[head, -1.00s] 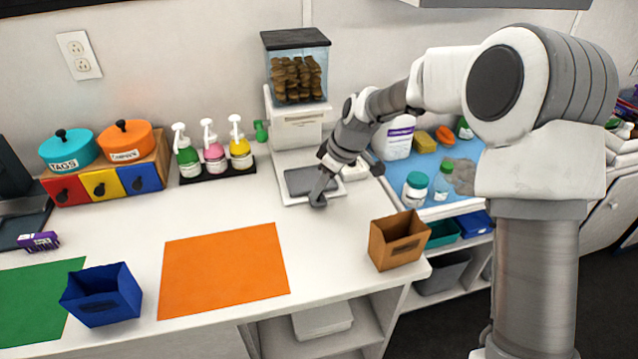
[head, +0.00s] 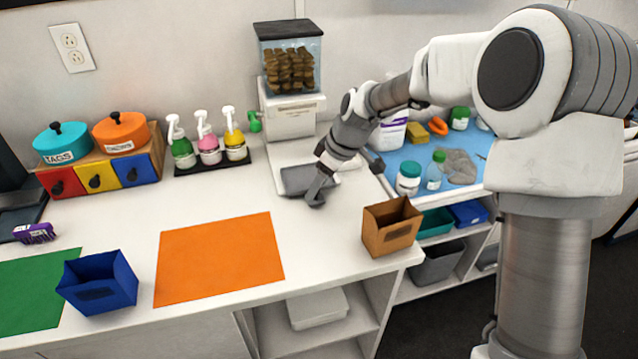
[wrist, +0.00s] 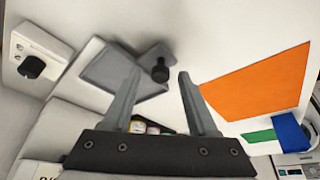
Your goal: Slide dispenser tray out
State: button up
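The treat dispenser (head: 291,105) stands against the wall, with a clear bin of brown treats on a white body. Its flat grey tray (head: 296,181) lies at the front of the white base and seems to reach over the base's front edge. In the wrist view the tray (wrist: 108,70) shows a dark round knob (wrist: 160,70) on its edge. My gripper (head: 316,198) is at the tray's front edge. In the wrist view my gripper's fingers (wrist: 157,78) are apart, with the knob between them and a gap on both sides; contact cannot be told.
A brown open box (head: 391,228) stands right of my gripper near the counter edge. An orange mat (head: 219,258) lies in front to the left. Pump bottles (head: 209,150) stand left of the dispenser. A blue tray (head: 408,155) with bottles is at the right.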

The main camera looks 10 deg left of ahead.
jog(key=p+v, duration=0.2)
jog(key=v, duration=1.5)
jog(key=shift+r, duration=0.25)
jog(key=shift+s+d, duration=0.1)
jog(key=s+d+r+m+t+h+p, duration=0.2)
jog(key=s+d+m, duration=0.5)
jog(key=s, duration=0.5)
jog(key=s+d+r+m+t+h+p, duration=0.2)
jog(key=s+d+m, duration=0.5)
jog(key=s+d, duration=0.4)
jog(key=shift+s+d+r, duration=0.15)
jog(key=shift+s+r, duration=0.6)
jog(key=shift+s, duration=0.5)
